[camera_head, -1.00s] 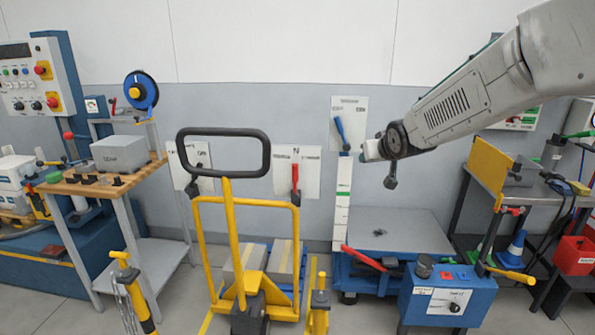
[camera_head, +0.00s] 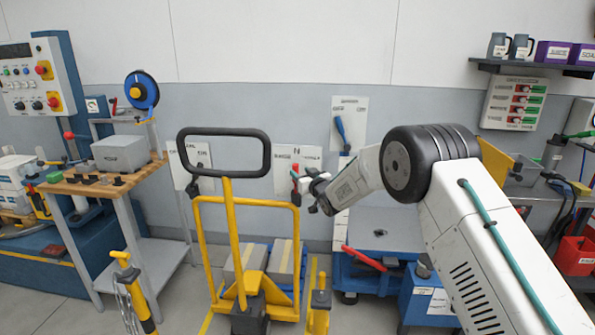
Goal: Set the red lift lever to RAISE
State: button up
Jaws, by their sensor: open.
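The red lift lever (camera_head: 295,171) is on a white wall plate (camera_head: 284,161) behind the yellow frame. Its handle stands about upright, under the N mark. The plate has small lettering to the left and right that is hard to read. My gripper (camera_head: 303,185) is open, right beside the lever at its right and overlapping its lower part in the picture. Whether the jaws are around the handle or touching it cannot be told.
A yellow pallet jack (camera_head: 229,230) with a black loop handle stands in front, left of my gripper. Another plate with a blue lever (camera_head: 341,130) is up to the right. A blue lift table (camera_head: 349,285) with a red bar stands below my arm.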

aim_at(298, 169)
jog(key=shift+x, duration=1.8)
grip_shut()
jog(key=shift+w+d, duration=0.1)
